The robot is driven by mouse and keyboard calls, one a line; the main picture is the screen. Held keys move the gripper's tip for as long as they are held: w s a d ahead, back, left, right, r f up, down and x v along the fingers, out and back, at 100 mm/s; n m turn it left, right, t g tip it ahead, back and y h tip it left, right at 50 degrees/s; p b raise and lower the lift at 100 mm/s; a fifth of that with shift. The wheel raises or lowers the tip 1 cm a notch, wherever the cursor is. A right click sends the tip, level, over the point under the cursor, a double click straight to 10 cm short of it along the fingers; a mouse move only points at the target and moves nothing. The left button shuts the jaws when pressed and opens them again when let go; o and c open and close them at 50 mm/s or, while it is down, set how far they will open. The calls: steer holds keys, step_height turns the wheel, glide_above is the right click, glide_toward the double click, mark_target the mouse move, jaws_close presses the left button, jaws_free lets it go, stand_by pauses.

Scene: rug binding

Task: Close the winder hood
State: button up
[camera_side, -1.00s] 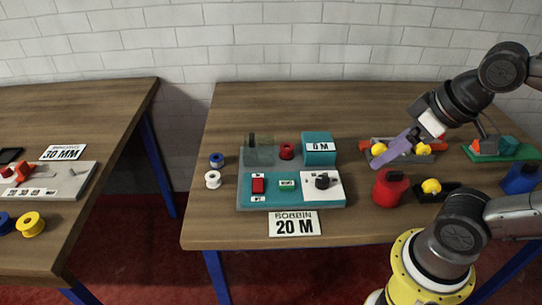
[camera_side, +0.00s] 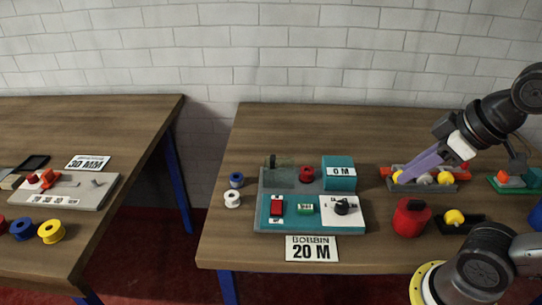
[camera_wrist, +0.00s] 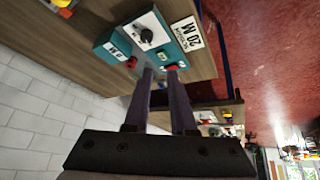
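The winder (camera_side: 262,198) is a grey and teal unit on the right-hand table. Its hood (camera_side: 275,161) looks like a small see-through panel standing up at the back left, apparently open. A red bobbin (camera_side: 307,174) sits beside it, left of the teal box reading 0 M (camera_side: 339,172). My gripper (camera_side: 400,181) has purple fingers and is right of the winder, above a grey tray. In the wrist view my gripper (camera_wrist: 160,70) has its two fingers apart with nothing between them, pointing towards the winder (camera_wrist: 150,25). The hood cannot be made out there.
The grey tray (camera_side: 448,188) holds yellow and red pieces. A red canister (camera_side: 410,217) and a black tray (camera_side: 480,222) with a yellow piece stand in front. Blue (camera_side: 236,180) and white (camera_side: 232,199) spools stand left of the winder. The 20 M sign (camera_side: 311,247) is in front.

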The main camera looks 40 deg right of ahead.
steer(key=w+r+n, duration=0.1)
steer(key=w+r, duration=0.1)
steer(key=w, duration=0.1)
steer(key=w+a+r+n, duration=0.1)
steer(key=w+r, duration=0.2)
steer(key=w+r+n+y, duration=0.1)
steer(key=w+r, duration=0.1)
steer(key=w, duration=0.2)
steer(key=shift+a+r+n, duration=0.25)
steer(key=shift+r+n, duration=0.15)
jaws_close()
steer(key=n+g+y, duration=0.2)
steer(key=n+g, duration=0.1)
glide_above(268, 166)
step_height(268, 166, down, 14)
steer(key=shift+h, duration=0.3)
steer(key=x, duration=0.7)
steer(key=s+d+x, duration=0.1)
steer(key=x, duration=0.2)
steer(key=shift+s+f, duration=0.1)
steer(key=shift+f, duration=0.35)
steer(key=shift+s+d, duration=0.6)
